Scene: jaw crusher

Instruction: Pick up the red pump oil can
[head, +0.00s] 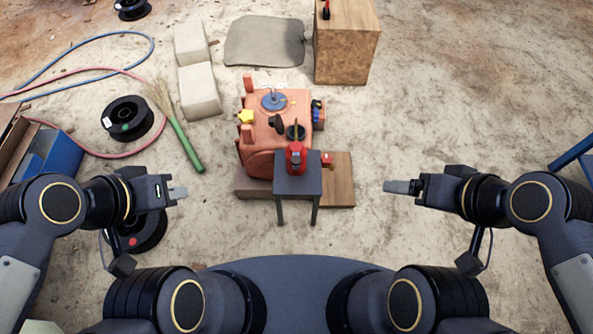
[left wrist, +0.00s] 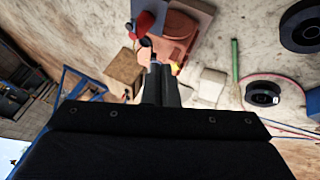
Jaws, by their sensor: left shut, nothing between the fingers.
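The red pump oil can (head: 296,157) stands upright on a small dark grey table (head: 299,184) in the middle of the head view, with a dark spout or handle pointing away from me. In the left wrist view a red shape that looks like the can (left wrist: 144,24) shows beyond the fingers. My left gripper (head: 180,192) is shut and empty, left of the table and well apart from the can. It also shows in the left wrist view (left wrist: 160,72). My right gripper (head: 393,187) is right of the table, away from the can; its finger gap cannot be made out.
The orange jaw crusher (head: 262,135) stands right behind the small table on a wooden base (head: 340,180). A wooden crate (head: 345,50) stands behind. A green-handled broom (head: 186,145), cable spools (head: 127,118) and hoses lie left.

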